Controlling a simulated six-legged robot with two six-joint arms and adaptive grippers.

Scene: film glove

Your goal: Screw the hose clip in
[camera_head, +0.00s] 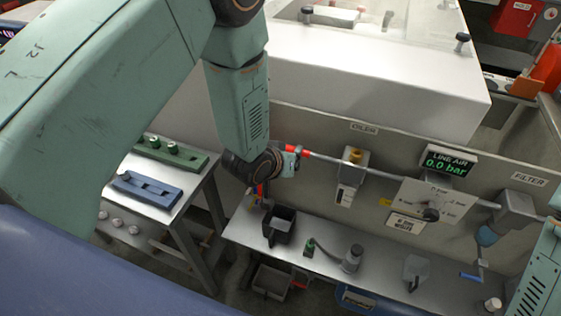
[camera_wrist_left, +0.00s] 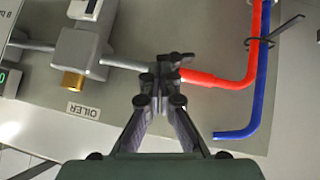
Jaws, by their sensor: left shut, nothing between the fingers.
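The red hose (camera_wrist_left: 215,78) runs up and bends left to meet the grey metal pipe (camera_wrist_left: 117,64) in the left wrist view. In the head view a short red stretch (camera_head: 299,151) shows at the pipe's left end. A small dark winged piece (camera_wrist_left: 181,58), probably the hose clip, sits at the joint. My left gripper (camera_wrist_left: 159,84) is shut with nothing between its fingers, its tips right at the joint and partly hiding it. I cannot tell whether they touch the clip. In the head view my left gripper (camera_head: 291,160) is mostly hidden behind its wrist.
The oiler (camera_head: 352,172) and the gauge panel reading 0.0 bar (camera_head: 447,162) are along the wall. A blue hose (camera_wrist_left: 255,95) hangs beside the red one with a free end. Below, a bench (camera_head: 330,266) holds a black bin (camera_head: 279,226). A side table carries blue (camera_head: 147,190) and green (camera_head: 170,151) blocks.

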